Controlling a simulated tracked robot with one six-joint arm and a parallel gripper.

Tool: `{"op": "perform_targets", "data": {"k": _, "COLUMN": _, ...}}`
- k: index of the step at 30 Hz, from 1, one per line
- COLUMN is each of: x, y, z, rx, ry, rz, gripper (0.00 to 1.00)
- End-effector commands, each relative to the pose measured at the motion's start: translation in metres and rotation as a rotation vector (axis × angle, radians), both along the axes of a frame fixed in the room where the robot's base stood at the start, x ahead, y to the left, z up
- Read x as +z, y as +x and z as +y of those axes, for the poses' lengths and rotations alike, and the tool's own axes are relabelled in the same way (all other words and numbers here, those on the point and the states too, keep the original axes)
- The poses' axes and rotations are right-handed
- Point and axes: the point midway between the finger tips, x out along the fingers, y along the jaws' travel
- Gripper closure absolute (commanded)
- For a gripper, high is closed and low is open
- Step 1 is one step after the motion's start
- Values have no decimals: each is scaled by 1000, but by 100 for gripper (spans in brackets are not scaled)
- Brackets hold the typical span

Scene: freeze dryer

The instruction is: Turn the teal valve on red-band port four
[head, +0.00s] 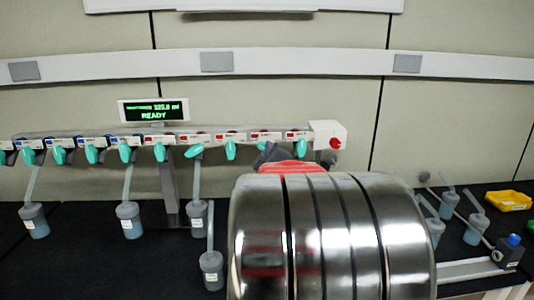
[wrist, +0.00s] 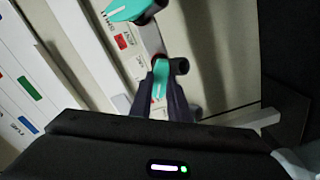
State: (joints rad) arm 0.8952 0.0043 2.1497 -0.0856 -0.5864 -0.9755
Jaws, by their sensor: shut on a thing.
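A row of teal valves runs along a white manifold (head: 105,142) in the head view, with blue labels at left and red at right. My gripper (head: 272,153) is at the red-label part, between a hanging teal valve (head: 231,150) on its left and the last valve (head: 301,146) on its right. In the wrist view my gripper (wrist: 165,103) is shut on a teal valve handle (wrist: 160,75) beside a dark round stub. A neighbouring teal valve (wrist: 128,9) shows at the top, by a red label. I cannot read the held valve's port number.
One valve (head: 194,151) lies nearly sideways, while most others hang down. Flasks hang or stand below the manifold, one (head: 197,213) near the middle. A display (head: 153,110) reads READY. At right are more flasks, a yellow tray (head: 508,200) and a dark box (head: 508,252).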

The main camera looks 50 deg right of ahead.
Motion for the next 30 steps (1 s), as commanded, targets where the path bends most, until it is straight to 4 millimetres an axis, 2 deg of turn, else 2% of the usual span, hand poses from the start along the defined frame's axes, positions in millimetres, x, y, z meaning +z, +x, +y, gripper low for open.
{"op": "perform_targets", "data": {"k": 3, "x": -1, "y": 0, "z": 0, "rx": 0, "ry": 2, "rz": 1, "gripper": 100}}
{"op": "perform_targets", "data": {"k": 6, "x": -1, "y": -1, "z": 5, "rx": -2, "ry": 2, "rz": 2, "gripper": 100}}
{"op": "perform_targets", "data": {"k": 17, "x": -3, "y": -1, "z": -1, "rx": -2, "ry": 34, "rz": -31, "gripper": 100}}
{"op": "perform_targets", "data": {"k": 30, "x": -3, "y": -2, "z": -2, "rx": -5, "ry": 222, "rz": -243, "gripper": 100}}
